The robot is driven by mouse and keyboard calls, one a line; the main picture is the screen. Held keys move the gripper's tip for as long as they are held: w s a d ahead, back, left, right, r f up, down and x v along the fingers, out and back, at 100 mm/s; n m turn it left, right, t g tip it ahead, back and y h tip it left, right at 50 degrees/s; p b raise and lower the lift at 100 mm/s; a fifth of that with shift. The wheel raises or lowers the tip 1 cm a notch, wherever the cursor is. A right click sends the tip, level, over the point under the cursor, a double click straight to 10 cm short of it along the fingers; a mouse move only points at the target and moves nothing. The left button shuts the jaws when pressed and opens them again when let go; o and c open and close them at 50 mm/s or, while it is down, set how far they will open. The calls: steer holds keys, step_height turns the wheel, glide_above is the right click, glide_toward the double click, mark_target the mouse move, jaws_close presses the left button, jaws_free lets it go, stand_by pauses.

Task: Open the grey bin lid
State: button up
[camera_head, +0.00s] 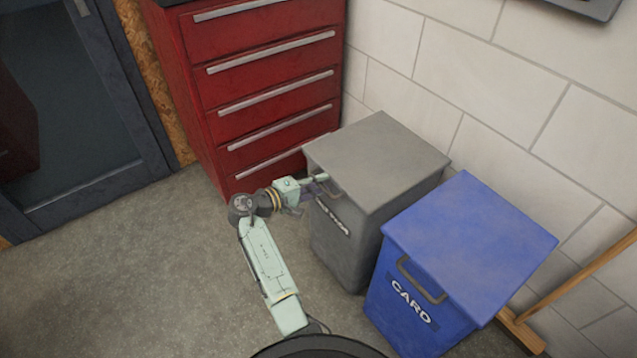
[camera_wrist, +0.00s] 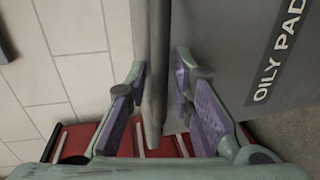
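The grey bin (camera_head: 345,240) stands against the wall, with its flat grey lid (camera_head: 375,160) lying closed on top. A handle (camera_head: 332,188) is at the lid's front, partly hidden by my gripper. My gripper (camera_head: 318,183) is at the front left of the lid. In the wrist view, my gripper (camera_wrist: 160,108) is open, its purple-padded fingers apart on either side of the grey lid edge and handle bar (camera_wrist: 158,70). A gap shows beside the left finger; contact on the right side is unclear. The bin front (camera_wrist: 235,60) shows an "OILY PAD" label, cut off by the frame.
A blue bin (camera_head: 470,245) labelled "CARD" stands close on the right. A red drawer cabinet (camera_head: 265,85) stands behind left. A broom (camera_head: 580,280) leans at the far right. The floor (camera_head: 140,270) to the left is clear.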

jaws_close()
stand_by(0.4)
steer(key=shift+r, duration=0.1)
